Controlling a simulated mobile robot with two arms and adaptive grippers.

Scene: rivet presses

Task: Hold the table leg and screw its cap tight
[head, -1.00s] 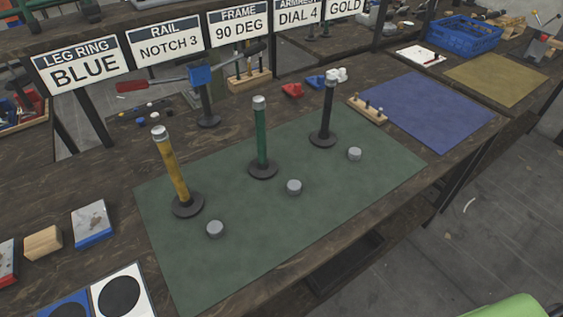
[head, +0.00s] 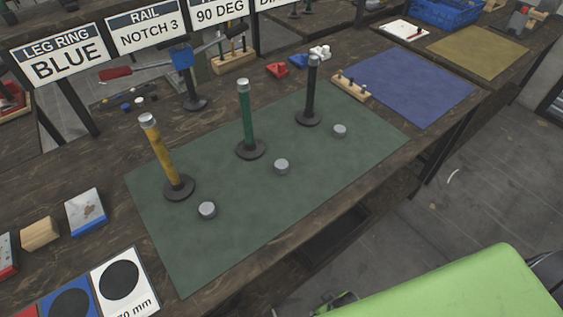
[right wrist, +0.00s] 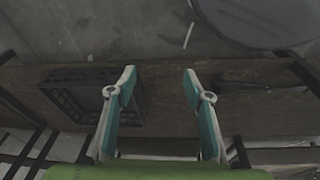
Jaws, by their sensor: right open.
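Three table legs stand on dark round bases on the green mat (head: 300,200) in the head view: a yellow leg (head: 165,152), a green leg (head: 247,118) and a black leg (head: 311,92). Each has a silvery top. A grey cap (head: 207,210) lies in front of the yellow leg, another cap (head: 281,166) in front of the green leg and a third cap (head: 339,130) in front of the black leg. My right gripper (right wrist: 160,77) is open and empty in the right wrist view, away from the legs and caps. My left gripper is not in view.
A sign (head: 62,58) reads LEG RING BLUE. A red-handled tool on a blue-headed stand (head: 182,58) is behind the legs. A blue mat (head: 415,90) lies to the right, clear. Blocks and a wooden piece (head: 40,233) lie left of the green mat.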

